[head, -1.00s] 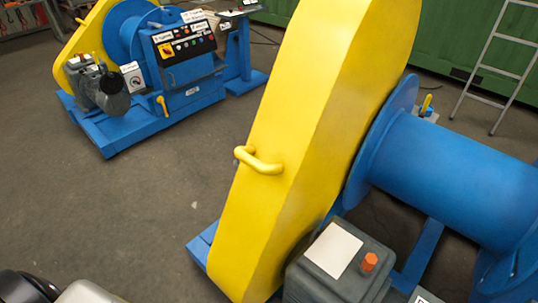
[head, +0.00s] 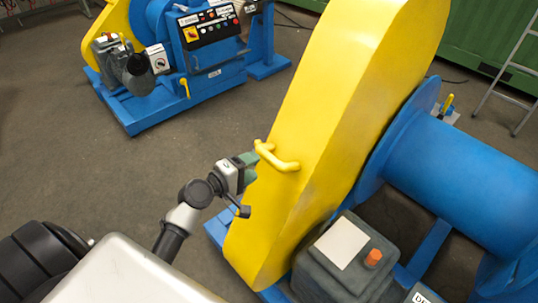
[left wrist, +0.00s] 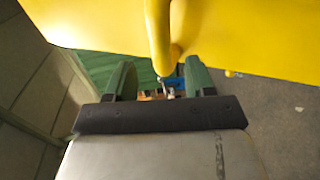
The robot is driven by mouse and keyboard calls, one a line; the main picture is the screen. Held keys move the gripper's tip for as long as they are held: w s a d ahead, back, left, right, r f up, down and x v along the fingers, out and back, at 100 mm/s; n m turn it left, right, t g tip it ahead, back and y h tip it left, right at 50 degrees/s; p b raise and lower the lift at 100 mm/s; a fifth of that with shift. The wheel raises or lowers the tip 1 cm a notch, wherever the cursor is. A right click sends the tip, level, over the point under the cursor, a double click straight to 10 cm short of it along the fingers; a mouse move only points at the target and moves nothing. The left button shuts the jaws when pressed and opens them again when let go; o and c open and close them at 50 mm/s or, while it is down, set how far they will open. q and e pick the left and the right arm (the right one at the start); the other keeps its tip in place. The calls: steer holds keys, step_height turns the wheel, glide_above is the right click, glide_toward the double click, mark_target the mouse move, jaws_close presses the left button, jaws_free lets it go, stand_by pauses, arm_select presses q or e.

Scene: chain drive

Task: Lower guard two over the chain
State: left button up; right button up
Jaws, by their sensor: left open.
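A large yellow chain guard (head: 335,120) stands tilted on the near blue machine, beside its drum. I cannot see the chain behind it. A yellow bar handle (head: 279,160) sticks out of the guard's face. My left gripper (head: 250,167) is at the guard's face, close by the handle's left end. In the left wrist view the green fingers (left wrist: 159,78) are open and apart, with the handle (left wrist: 158,35) ahead, in line with the gap. I cannot tell whether they touch it. My right gripper is out of view.
A blue drum (head: 450,170) and a grey motor box (head: 345,262) with an orange knob sit right of the guard. A second blue machine (head: 165,105) with a yellow guard stands back left. A ladder (head: 508,75) leans at right. The floor between the machines is clear.

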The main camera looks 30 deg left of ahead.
mark_target(269, 158)
arm_select(q)
steer(key=x, duration=0.7)
steer(key=shift+p, duration=0.4)
